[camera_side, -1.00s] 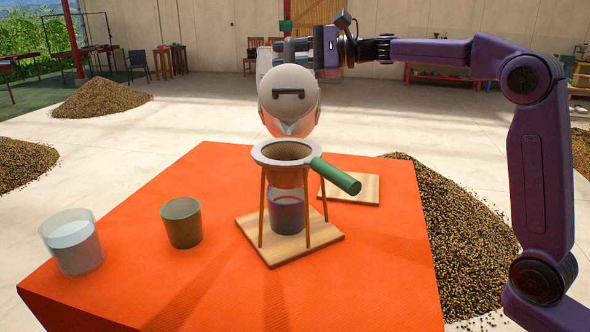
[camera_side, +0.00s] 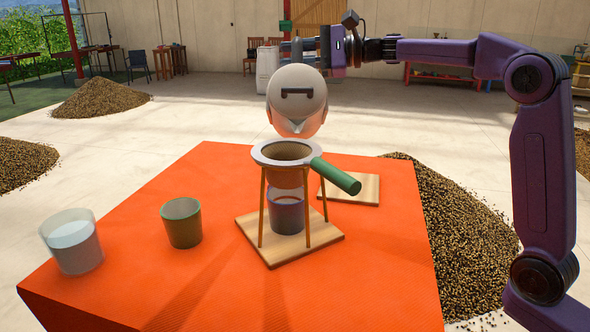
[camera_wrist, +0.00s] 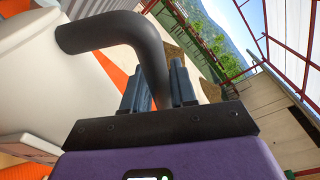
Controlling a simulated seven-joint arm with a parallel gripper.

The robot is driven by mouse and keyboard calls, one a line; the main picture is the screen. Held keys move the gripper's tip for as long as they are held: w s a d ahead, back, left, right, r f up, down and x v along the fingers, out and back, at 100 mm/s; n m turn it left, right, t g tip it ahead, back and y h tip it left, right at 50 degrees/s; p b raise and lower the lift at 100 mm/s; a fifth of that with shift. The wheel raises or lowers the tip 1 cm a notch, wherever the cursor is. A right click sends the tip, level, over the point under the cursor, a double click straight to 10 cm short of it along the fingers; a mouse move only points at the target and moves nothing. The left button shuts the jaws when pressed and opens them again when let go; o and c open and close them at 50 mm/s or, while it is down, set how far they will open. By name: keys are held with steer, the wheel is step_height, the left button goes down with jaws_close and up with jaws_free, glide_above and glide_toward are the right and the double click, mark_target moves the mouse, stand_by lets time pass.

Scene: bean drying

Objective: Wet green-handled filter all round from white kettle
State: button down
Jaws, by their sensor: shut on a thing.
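The white kettle (camera_side: 298,92) hangs in the air above the filter, its spout tipped toward the camera and down. My gripper (camera_side: 308,48) is shut on the kettle's handle, behind the kettle in the side view. The wrist view shows the dark curved handle (camera_wrist: 150,50) between the fingers (camera_wrist: 160,88). The green-handled filter (camera_side: 337,175) sits in a wooden stand (camera_side: 318,240), its handle pointing right. A glass cup (camera_side: 286,213) stands under it. The spout is above the filter's back rim, apart from it. I cannot make out a water stream.
A glass of pale liquid (camera_side: 72,242) and a dark green-rimmed cup (camera_side: 182,222) stand on the left of the orange table (camera_side: 350,290). The table's front right is clear.

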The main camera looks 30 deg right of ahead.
steer(key=shift+w+d+r, duration=0.1)
steer(key=shift+w+d, duration=0.2)
steer(key=shift+d, duration=0.2)
steer(key=shift+w+d, duration=0.25)
steer(key=shift+d, duration=0.2)
steer(key=shift+w, duration=0.1)
steer(key=shift+w, duration=1.25)
steer(key=shift+w+a, duration=0.1)
steer(key=shift+a, duration=0.1)
steer(key=shift+x, duration=1.2)
steer(key=shift+a+r, duration=0.15)
steer(key=shift+a, duration=0.1)
steer(key=shift+s+a, duration=0.35)
steer(key=shift+a, duration=0.2)
steer(key=shift+s+a, duration=0.35)
steer(key=shift+a, duration=0.2)
steer(key=shift+s, duration=0.1)
